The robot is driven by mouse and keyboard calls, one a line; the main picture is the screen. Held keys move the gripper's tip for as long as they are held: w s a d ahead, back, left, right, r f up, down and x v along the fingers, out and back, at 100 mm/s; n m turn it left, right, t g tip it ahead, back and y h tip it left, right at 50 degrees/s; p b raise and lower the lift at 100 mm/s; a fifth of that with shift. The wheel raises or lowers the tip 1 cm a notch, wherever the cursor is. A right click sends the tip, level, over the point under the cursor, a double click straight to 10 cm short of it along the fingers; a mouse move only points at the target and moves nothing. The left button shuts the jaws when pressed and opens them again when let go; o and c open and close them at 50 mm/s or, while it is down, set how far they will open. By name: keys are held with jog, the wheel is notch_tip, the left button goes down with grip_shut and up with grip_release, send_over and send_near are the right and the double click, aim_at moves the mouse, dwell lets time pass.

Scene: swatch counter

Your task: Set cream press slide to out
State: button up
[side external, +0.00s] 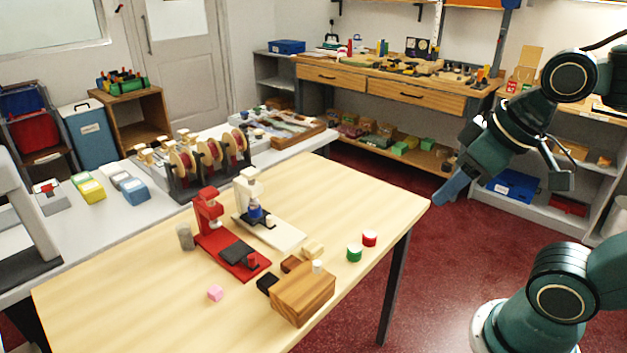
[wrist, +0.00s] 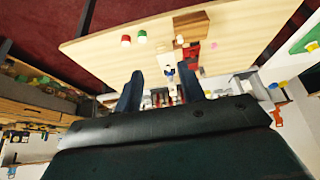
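The cream press (side external: 281,233) stands on the wooden table, behind and right of the red press (side external: 222,246). Its cream slide knob (side external: 268,219) sits on a dark slide close to the upright, beside a blue part (side external: 255,211) under the press head. The slide looks near the head end of the base, with bare cream base in front of it. My gripper (side external: 440,198) hangs in the air right of the table, well away from the press. In the wrist view my gripper (wrist: 160,86) has its two blue fingers apart with nothing between them; the presses appear small beyond them.
A grey cylinder (side external: 185,237) stands left of the red press. A spool rack (side external: 205,165) stands behind.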

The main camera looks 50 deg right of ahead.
jog(key=w+r, duration=0.2)
jog(key=w, duration=0.9)
jog(key=m+g, duration=0.1)
jog(key=m, duration=0.1)
send_over(271, 217)
jog(key=s+a, duration=0.1)
jog(key=s, duration=0.4)
notch_tip(271, 217, down, 18)
jog(key=shift+s+f+h, duration=0.2)
jog(key=shift+h, duration=0.1)
jog(key=shift+x, duration=6.85)
jog(key=shift+s, duration=0.1)
grip_shut()
